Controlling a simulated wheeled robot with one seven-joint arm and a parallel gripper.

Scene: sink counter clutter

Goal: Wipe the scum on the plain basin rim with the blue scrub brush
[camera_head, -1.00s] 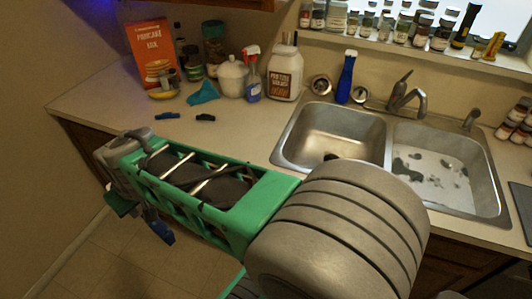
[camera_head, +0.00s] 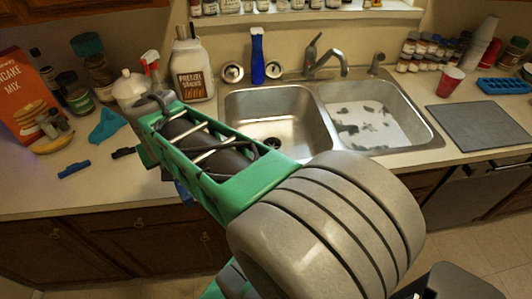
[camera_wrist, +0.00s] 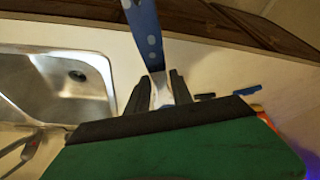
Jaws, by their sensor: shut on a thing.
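The blue scrub brush shows in the wrist view as a blue, pale-spotted length (camera_wrist: 146,35) pointing away from my gripper (camera_wrist: 158,88), which is shut on it. In the head view only a bit of blue (camera_head: 184,193) shows below my arm, above the counter's front edge left of the sink; the gripper's fingers are hidden there. The plain basin (camera_head: 290,112) is the left, empty steel one, and its edge also shows in the wrist view (camera_wrist: 100,62). I cannot make out scum on its rim; my arm covers part of the front rim.
The right basin (camera_head: 365,122) holds whitish stuff with dark patches. Left are a pretzel jar (camera_head: 192,72), a white canister (camera_head: 130,92) and small clips (camera_head: 74,169). A grey mat (camera_head: 478,126) lies right.

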